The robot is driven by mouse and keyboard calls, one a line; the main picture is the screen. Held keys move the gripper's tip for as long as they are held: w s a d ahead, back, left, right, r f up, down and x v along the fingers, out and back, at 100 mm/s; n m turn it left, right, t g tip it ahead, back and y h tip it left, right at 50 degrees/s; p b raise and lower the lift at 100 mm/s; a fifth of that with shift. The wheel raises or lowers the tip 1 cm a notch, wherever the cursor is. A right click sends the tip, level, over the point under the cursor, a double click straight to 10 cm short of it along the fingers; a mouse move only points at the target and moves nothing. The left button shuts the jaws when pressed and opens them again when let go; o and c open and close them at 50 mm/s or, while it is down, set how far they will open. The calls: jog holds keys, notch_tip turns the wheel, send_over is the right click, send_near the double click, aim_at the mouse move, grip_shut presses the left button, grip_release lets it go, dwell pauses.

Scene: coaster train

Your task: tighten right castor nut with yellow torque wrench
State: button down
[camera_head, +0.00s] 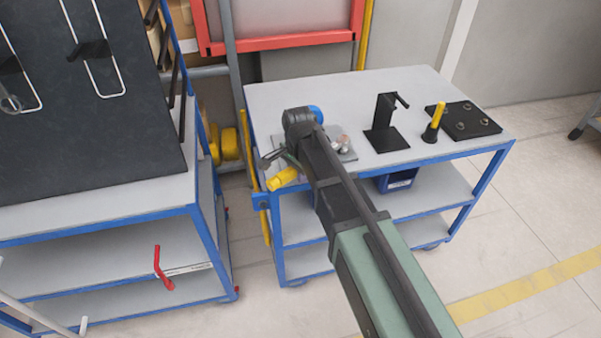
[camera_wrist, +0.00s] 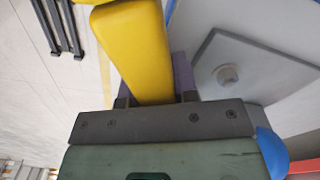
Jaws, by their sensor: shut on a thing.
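The yellow torque wrench (camera_head: 283,179) is in my gripper (camera_head: 292,163), at the left front edge of the blue-framed table. In the wrist view its thick yellow handle (camera_wrist: 132,45) runs up from between the jaws (camera_wrist: 150,92), which are shut on it. The wrench's far end is hidden. A grey plate (camera_head: 347,157) with small round fittings (camera_head: 342,142) lies on the table, partly hidden behind my arm. In the wrist view a grey plate (camera_wrist: 265,72) with one round stud (camera_wrist: 228,75) lies right of the wrench, apart from it. I cannot tell which castor nut that is.
A black stand (camera_head: 384,137) and a yellow-handled tool (camera_head: 436,118) stand on the table, with a black plate (camera_head: 470,121) bearing several rings at right. A blue bin (camera_head: 398,181) sits below. A cart with a dark panel (camera_head: 90,120) is at left. The table's back is clear.

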jog(key=shift+w+a+m, duration=0.75)
jog(key=shift+w+m, duration=0.05)
jog(key=shift+w, duration=0.2)
dwell(0.9)
jog(key=shift+s+d, duration=0.1)
jog(key=shift+s, duration=0.05)
jog(key=shift+s+d+n, duration=0.15)
jog(key=shift+s+n, duration=0.1)
jog(key=shift+n, duration=0.05)
jog(key=shift+r, duration=0.2)
